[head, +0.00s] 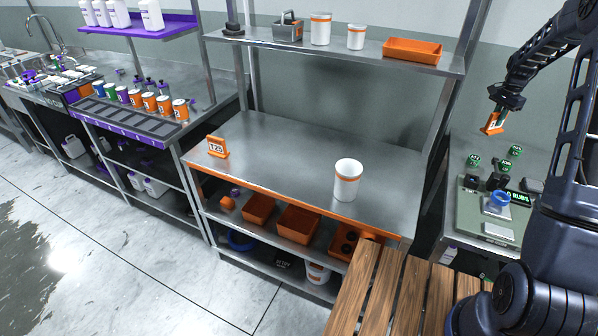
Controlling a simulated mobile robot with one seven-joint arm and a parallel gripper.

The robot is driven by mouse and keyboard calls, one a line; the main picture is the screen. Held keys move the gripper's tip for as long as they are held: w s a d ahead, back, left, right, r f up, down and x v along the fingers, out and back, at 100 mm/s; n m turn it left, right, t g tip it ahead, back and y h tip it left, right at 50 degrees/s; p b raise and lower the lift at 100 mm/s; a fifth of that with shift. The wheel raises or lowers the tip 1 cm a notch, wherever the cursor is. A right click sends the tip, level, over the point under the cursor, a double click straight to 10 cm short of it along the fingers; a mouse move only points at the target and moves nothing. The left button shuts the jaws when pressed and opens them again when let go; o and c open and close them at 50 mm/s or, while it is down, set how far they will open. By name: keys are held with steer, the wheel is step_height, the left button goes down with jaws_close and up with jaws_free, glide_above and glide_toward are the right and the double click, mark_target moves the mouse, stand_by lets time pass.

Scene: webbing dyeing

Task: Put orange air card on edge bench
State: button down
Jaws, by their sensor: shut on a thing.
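My gripper (497,110) is at the upper right, shut on a small orange piece (493,124), which fits the orange air card. The piece hangs tilted below the fingers, above the right-hand counter; any print on it is too small to read. The steel bench with an orange front edge (277,138), likely the edge bench, stands in the middle, left of my gripper. On it are an orange sign reading T25 (218,147) and a white tub with an orange band (347,180).
Much of the bench top is clear. A steel post (437,130) and an upper shelf (350,54) with tubs and an orange tray (412,50) frame it. Green-topped items (473,161) and a scale (497,228) sit on the right counter. A wooden slatted surface (400,290) is in front.

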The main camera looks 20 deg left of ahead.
steer(key=s+f+n, duration=0.5)
steer(key=s+a+r+n, duration=0.1)
steer(key=s+a, duration=0.4)
steer(key=s, duration=0.5)
steer(key=s+a+n, duration=0.1)
steer(key=s+a, duration=0.3)
steer(key=s, duration=0.7)
steer(key=s+a+r+n, duration=0.1)
steer(key=s+a, duration=0.4)
steer(key=s, duration=0.5)
steer(key=s+a+f+m, duration=0.1)
steer(key=s+a+m, duration=0.35)
steer(key=a, duration=0.85)
steer(key=s+a+f+m, duration=0.2)
steer(key=s+a+m, duration=0.3)
steer(key=a, duration=0.9)
steer(key=s+a+m, duration=0.8)
steer(key=s+a, duration=1)
steer(key=s, duration=0.1)
step_height(320, 180, up, 8)
steer(key=r+m, duration=0.1)
steer(key=m, duration=0.2)
glide_above(295, 164)
step_height(295, 164, down, 20)
steer(key=shift+a+f, duration=0.1)
